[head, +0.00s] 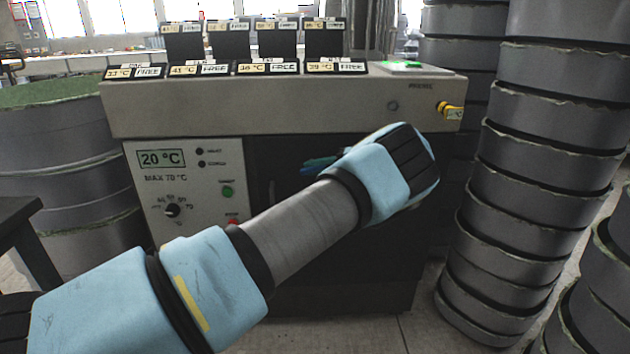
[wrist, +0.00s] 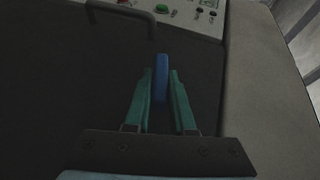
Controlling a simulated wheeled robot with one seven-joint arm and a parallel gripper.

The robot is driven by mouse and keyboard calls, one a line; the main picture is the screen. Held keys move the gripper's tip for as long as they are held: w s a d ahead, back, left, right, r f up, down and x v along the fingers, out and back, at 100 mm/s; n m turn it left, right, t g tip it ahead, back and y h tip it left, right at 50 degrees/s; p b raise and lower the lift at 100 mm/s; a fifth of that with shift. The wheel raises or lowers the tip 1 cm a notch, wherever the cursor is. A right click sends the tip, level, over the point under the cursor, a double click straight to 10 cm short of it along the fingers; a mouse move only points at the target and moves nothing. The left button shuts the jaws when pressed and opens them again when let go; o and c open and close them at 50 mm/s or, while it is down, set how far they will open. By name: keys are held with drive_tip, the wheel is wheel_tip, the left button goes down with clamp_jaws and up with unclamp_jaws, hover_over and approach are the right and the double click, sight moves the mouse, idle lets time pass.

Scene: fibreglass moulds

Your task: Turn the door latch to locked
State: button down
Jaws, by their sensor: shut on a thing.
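The blue door latch (wrist: 161,78) shows in the wrist view as a narrow upright bar against the dark door (wrist: 60,90). My gripper (wrist: 162,88) has its two green fingers on either side of the latch, shut on it. The latch's far end sticks out past the fingertips; its lower end is hidden between the fingers. In the head view my gripper (head: 319,165) shows only as a bit of teal in front of the dark door (head: 290,152), mostly hidden by my forearm. No lock marking can be read.
The oven's control panel (head: 188,190) has a 20 °C display, a dial and buttons. A dark door handle (wrist: 128,14) lies near the panel. A grey beam (head: 250,115) runs above the door. Stacked grey drums (head: 545,130) stand close on the right, more drums (head: 60,150) at left.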

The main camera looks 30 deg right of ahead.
drive_tip(key=t+y+b, duration=0.1)
drive_tip(key=b, duration=0.2)
drive_tip(key=shift+f+m+t+y, duration=0.3)
drive_tip(key=shift+f+m+y, duration=0.1)
drive_tip(key=shift+r+t+y+b, duration=0.15)
drive_tip(key=shift+t+y+b, duration=0.2)
drive_tip(key=shift+b, duration=0.25)
drive_tip(key=shift+m, duration=0.3)
drive_tip(key=c, duration=0.8)
unclamp_jaws()
drive_tip(key=shift+o, duration=0.2)
drive_tip(key=shift+r, duration=0.1)
drive_tip(key=b+v, duration=0.2)
drive_tip(key=v, duration=0.8)
drive_tip(key=shift+s+d, duration=0.3)
